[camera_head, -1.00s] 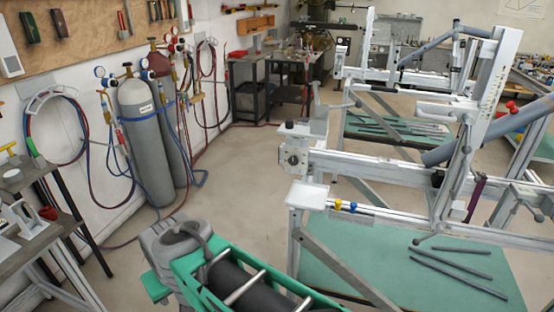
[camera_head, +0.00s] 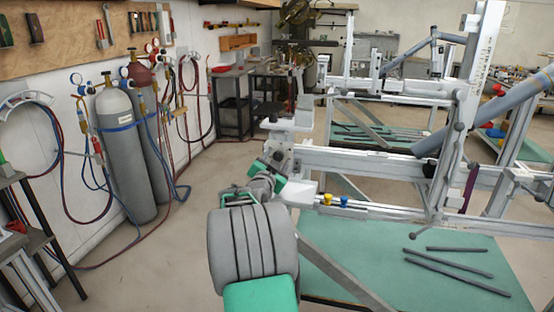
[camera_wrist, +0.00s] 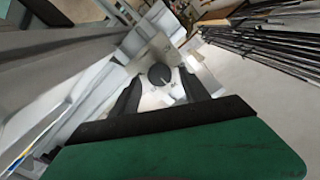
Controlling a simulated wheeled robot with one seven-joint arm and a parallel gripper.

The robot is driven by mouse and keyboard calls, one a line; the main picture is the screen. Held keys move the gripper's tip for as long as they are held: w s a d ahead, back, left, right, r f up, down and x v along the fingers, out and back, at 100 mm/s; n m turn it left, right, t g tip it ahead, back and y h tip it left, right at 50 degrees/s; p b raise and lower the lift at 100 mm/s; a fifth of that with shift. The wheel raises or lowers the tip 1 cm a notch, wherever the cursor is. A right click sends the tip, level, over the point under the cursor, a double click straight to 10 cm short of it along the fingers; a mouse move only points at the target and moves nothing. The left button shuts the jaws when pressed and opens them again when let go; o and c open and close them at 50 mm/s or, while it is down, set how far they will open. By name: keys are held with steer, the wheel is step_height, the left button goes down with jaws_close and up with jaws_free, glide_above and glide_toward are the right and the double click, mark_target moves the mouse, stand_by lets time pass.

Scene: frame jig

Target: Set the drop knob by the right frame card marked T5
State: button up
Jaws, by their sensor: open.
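A dark round knob (camera_wrist: 159,75) sits on a pale end plate (camera_wrist: 158,54) in the wrist view. It lies between my two dark fingers, which are apart on either side of it; I cannot tell whether they touch it. My gripper (camera_wrist: 157,82) is open. In the head view my gripper (camera_head: 272,170) is at the left end of the near frame jig (camera_head: 350,160), and my arm hides much of that end face. Small dark marks show on the plate beside the knob, but they are too small to read. I cannot make out any card marked T5.
Grey gas cylinders (camera_head: 122,150) with hoses stand by the left wall. Dark tubes (camera_head: 450,262) lie on the green lower shelf. The floor between cylinders and jig is clear.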

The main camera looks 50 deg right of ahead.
steer(key=shift+w+d, duration=0.1)
steer(key=shift+d, duration=0.25)
steer(key=shift+c, duration=0.2)
jaws_close()
